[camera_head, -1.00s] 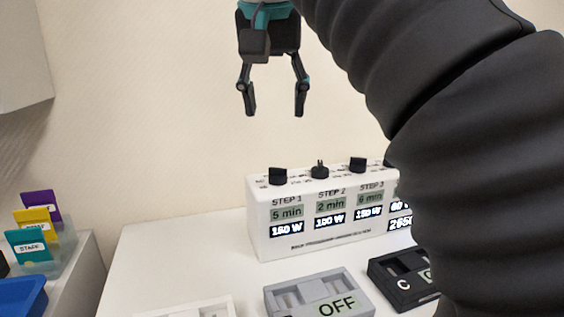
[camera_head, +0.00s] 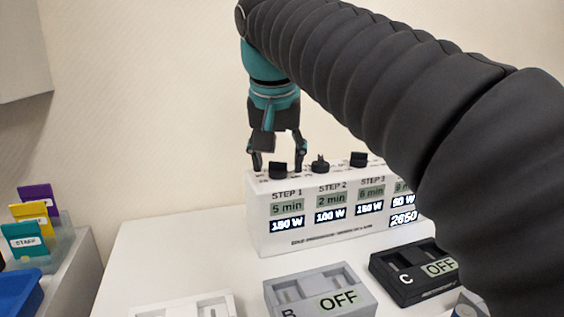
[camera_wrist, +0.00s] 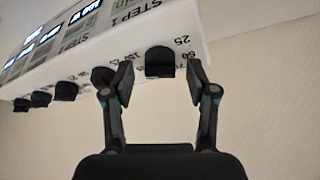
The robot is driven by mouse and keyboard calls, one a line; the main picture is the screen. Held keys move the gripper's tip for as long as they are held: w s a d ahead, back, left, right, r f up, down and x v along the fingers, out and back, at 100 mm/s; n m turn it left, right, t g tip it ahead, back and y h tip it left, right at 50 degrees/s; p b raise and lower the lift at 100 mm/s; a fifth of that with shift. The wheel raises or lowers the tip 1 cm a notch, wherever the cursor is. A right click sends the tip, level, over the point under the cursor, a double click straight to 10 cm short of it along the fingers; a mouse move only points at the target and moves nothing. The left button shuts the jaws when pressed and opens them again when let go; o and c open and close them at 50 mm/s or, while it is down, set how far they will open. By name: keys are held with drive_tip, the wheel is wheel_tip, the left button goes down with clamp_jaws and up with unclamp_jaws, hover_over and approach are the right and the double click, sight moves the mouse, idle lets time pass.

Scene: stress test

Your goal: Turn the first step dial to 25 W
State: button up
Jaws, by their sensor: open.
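The white control box (camera_head: 262,235) has a row of black dials along its top. The first step dial (camera_head: 278,171) is at the left end, above STEP 1, whose displays (camera_head: 287,216) read 5 min and what looks like 150 W. My gripper (camera_head: 278,161) is open and points down, with its fingers on either side of this dial. In the wrist view, the dial (camera_wrist: 159,62) is between and slightly beyond the open fingertips (camera_wrist: 162,80). A 25 mark shows beside it. Contact between fingers and dial cannot be told.
Further dials stand to the right, including the second (camera_head: 320,164) and third (camera_head: 358,160). In front are a grey switch box (camera_head: 285,292) and a black one (camera_head: 405,285), both showing OFF. Bare white table (camera_head: 170,255) lies left of the control box. My arm hides its right end.

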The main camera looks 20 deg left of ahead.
drive_tip(key=shift+f, duration=0.1)
clamp_jaws()
